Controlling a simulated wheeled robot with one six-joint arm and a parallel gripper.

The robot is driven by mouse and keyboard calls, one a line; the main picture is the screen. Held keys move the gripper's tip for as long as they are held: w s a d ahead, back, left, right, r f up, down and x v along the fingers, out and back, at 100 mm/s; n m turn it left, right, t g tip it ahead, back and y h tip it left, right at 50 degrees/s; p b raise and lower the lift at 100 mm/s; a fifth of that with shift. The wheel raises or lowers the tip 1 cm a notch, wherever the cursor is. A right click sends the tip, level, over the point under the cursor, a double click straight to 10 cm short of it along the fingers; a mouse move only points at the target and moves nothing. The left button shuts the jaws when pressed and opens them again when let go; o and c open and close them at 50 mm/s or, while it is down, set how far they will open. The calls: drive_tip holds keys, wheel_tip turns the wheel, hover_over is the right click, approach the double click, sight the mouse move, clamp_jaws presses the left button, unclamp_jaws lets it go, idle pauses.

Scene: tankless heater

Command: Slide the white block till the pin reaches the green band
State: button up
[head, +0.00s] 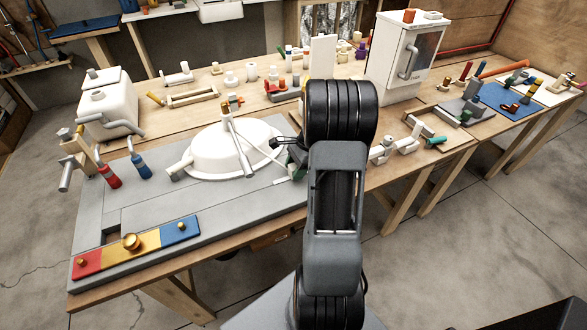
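My gripper (284,150) shows as small dark parts left of my arm, just right of the round white dish (215,150) on the grey board. My arm hides most of it, so I cannot tell whether it is open or shut. A small green patch (299,173) shows beside it, partly covered by the arm; I cannot tell whether this is the green band. A thin white piece (283,181) lies below the gripper. I cannot clearly pick out the white block or the pin in this view.
A colour strip (148,243) in red, yellow and blue with brass knobs lies at the grey board's front left. Red- and blue-handled levers (109,178) stand behind it. A white tank (106,103) and a white cabinet (403,55) stand further back. Several small fittings crowd the bench.

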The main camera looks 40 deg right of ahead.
drive_tip(key=shift+o, duration=1.3)
drive_tip(key=v, duration=1.3)
drive_tip(key=shift+r, duration=0.4)
